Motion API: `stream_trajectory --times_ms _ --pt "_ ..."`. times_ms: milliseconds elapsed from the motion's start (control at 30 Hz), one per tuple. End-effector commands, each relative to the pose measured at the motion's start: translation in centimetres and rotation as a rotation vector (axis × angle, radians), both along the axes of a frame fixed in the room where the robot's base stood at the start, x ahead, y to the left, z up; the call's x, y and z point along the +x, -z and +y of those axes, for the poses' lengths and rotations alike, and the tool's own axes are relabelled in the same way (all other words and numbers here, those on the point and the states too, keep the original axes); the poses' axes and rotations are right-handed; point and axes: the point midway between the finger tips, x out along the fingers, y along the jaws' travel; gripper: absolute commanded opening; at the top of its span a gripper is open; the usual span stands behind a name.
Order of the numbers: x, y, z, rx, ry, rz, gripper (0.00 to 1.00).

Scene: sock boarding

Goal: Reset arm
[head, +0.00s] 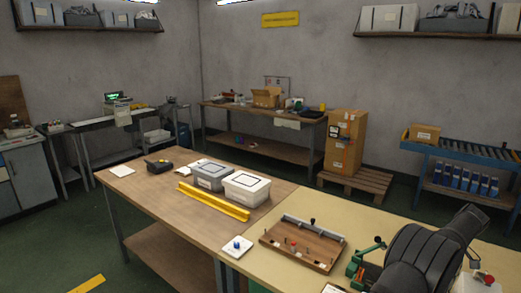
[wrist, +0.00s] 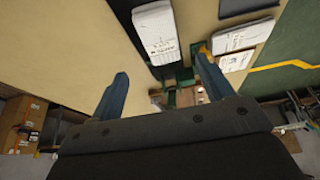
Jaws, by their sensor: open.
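My gripper (wrist: 162,69) shows in the wrist view, its two blue-grey fingers spread well apart with nothing held between them. Past the fingers are a white piece with dark lettering (wrist: 157,34) and a green fixture (wrist: 182,76), both apart from the fingertips as far as I can tell. In the head view my dark arm fills the lower right corner over the bench, and I cannot make out its fingers there. A green clamp-like fixture (head: 366,258) stands just left of the arm. No sock is clearly recognisable.
The bench (head: 150,195) holds a grey bin (head: 211,176), a white bin (head: 246,189), a yellow rail (head: 212,203), a wooden board with pegs (head: 300,246) and a white card with a blue item (head: 237,247). A roller conveyor (head: 470,157) stands at the right.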

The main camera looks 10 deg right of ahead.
Motion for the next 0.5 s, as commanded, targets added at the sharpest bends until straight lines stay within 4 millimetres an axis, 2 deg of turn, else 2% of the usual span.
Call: stream_trajectory --times_ms 100,167,200,500 --pt "-0.7 -2.3 -0.7 -0.003 0.001 -0.001 0.73" --pt "-0.9 -2.8 -0.9 0.001 0.001 0.001 0.73" --pt "-0.6 -1.5 -0.4 0.006 -0.001 0.003 0.73" --pt "1.2 4.1 1.2 0.004 -0.002 0.001 0.73"
